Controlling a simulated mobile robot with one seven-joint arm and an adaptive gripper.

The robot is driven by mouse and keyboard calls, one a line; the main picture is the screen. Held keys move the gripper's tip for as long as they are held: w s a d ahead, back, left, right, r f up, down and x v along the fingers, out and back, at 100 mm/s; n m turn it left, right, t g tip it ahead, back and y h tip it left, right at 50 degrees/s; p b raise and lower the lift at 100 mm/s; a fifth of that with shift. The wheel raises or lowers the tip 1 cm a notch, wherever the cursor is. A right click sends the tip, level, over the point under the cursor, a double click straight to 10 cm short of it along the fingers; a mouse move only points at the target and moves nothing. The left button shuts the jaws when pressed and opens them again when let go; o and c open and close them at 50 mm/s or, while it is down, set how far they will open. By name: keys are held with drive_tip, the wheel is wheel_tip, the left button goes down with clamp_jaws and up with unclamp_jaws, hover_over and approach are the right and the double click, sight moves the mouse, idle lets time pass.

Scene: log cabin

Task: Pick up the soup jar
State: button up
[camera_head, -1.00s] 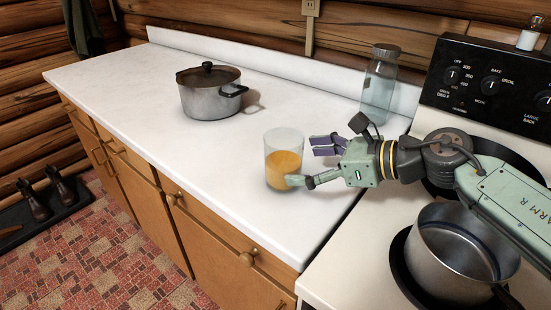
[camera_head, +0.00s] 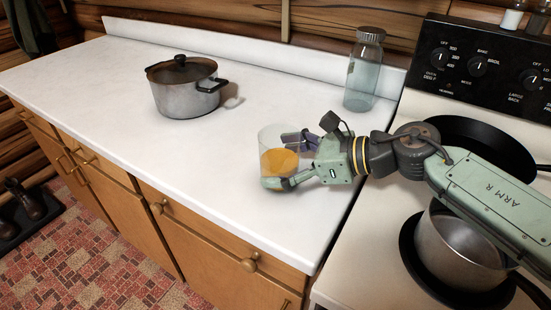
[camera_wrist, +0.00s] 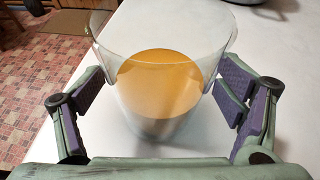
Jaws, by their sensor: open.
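The soup jar (camera_head: 278,162) is a clear glass with orange soup in its lower part. It stands upright on the white counter near the front edge. In the wrist view the jar (camera_wrist: 160,85) fills the middle of the picture. My gripper (camera_head: 287,160) comes from the right at the jar's height. In the wrist view my gripper (camera_wrist: 160,108) is open, with one purple-padded finger on each side of the jar. Gaps show between the lower parts of the fingers and the glass. Whether a fingertip touches it I cannot tell.
A lidded steel pot (camera_head: 186,90) stands farther back on the counter (camera_head: 120,75). A tall clear jar (camera_head: 364,72) stands near the backsplash.

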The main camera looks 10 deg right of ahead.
drive_tip(key=shift+c, duration=0.3)
drive_tip(key=c, duration=1.6)
